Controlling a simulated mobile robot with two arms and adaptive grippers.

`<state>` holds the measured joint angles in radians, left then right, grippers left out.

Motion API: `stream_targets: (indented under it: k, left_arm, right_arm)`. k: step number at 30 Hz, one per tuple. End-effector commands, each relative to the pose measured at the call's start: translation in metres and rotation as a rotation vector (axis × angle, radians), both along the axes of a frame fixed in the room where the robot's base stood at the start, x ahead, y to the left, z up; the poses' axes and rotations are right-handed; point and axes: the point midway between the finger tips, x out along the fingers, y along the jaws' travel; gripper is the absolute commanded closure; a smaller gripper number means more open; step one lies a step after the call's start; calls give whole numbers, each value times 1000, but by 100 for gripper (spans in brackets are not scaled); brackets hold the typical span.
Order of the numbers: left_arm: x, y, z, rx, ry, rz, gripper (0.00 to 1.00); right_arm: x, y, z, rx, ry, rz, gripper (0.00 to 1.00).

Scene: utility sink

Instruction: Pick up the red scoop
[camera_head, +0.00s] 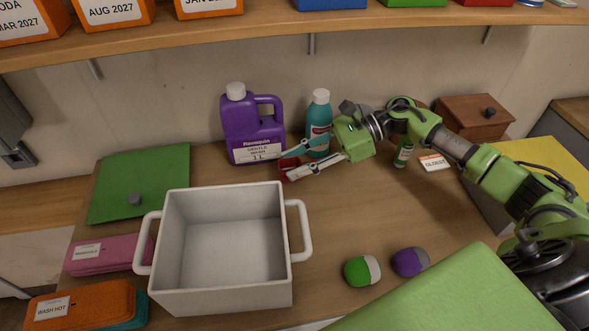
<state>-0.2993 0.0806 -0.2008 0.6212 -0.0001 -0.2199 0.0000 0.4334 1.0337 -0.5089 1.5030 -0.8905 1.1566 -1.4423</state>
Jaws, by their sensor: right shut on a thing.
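The red scoop (290,166) is at the back middle of the table, in front of the purple jug, and shows only in part between my fingers. My right gripper (288,162) reaches in from the right and is shut on the red scoop. Its fingers hide part of the scoop. Whether the scoop touches the table I cannot tell. My left gripper is not in view.
A purple jug (250,125) and a teal bottle (319,115) stand close behind the gripper. A white bin (222,310) stands in front. Two small round objects, one green (358,271) and one purple (408,262), lie right of it. A shelf (270,30) runs above.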

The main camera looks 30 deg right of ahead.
Motion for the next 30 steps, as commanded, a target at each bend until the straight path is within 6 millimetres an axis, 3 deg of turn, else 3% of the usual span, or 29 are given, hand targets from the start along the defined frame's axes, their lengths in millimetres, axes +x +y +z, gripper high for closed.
stream_targets:
  k: [9, 25, 27, 30]
  left_arm:
    - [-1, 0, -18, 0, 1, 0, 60]
    - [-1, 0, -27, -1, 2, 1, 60]
    - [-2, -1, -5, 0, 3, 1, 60]
    - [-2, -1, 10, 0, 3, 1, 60]
  right_arm:
    - [-46, -10, 46, -7, 5, 3, 88]
    - [-86, -17, 66, -5, 7, 4, 88]
    - [-90, -18, 77, -1, 9, 6, 88]
    - [-96, -19, 80, 1, 8, 7, 88]
